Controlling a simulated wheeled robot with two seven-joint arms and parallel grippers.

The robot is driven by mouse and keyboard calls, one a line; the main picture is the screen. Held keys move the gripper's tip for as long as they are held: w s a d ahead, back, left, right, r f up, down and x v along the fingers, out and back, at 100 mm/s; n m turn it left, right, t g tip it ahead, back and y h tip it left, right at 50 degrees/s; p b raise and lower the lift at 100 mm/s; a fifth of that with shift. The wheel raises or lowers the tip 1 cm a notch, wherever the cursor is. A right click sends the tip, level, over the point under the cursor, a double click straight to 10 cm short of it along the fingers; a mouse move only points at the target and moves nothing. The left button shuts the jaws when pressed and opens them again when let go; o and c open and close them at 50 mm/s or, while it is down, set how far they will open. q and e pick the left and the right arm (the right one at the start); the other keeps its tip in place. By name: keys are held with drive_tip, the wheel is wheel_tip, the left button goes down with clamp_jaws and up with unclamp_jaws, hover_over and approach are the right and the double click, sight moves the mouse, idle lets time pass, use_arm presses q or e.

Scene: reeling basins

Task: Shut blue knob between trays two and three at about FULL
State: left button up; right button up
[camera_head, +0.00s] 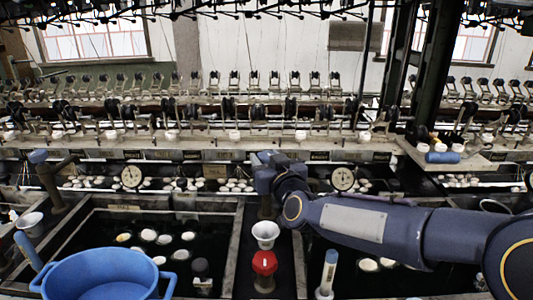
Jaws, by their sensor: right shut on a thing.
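My right arm comes in from the right, and its gripper (266,180) is over the divider between two dark basins, in the middle of the picture. It is shut on what appears to be the blue knob there, on top of a dark post (267,208). The gripper hides the knob, so its turn cannot be read. A similar blue knob (38,156) on a brown post stands at the far left. Two round white dials (131,176) and (343,178) stand on either side of the gripper. My left gripper is not in view.
A white funnel cup (265,231) and a red knob (264,262) stand in front of the gripper on the divider. A blue tub (102,273) is at the front left. A blue-handled brush (329,268) stands upright at right. Reeling machinery runs behind.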

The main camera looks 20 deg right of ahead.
drive_tip(key=m+h+p, duration=0.2)
drive_tip(key=h+p, duration=0.1)
drive_tip(key=m+h+p, duration=0.2)
drive_tip(key=h+p, duration=0.1)
drive_tip(key=p, duration=0.1)
drive_tip(key=shift+a+r+g+h, duration=0.15)
drive_tip(key=shift+g+h, duration=0.15)
drive_tip(key=shift+m+g+h+p, duration=1)
drive_tip(key=shift+m+h+p, duration=0.5)
drive_tip(key=shift+h, duration=0.6)
drive_tip(key=o, duration=1)
drive_tip(key=shift+s, duration=0.1)
drive_tip(key=v, duration=0.7)
drive_tip(key=shift+s+a+b, duration=0.1)
drive_tip(key=shift+s+b, duration=0.15)
drive_tip(key=shift+b, duration=0.1)
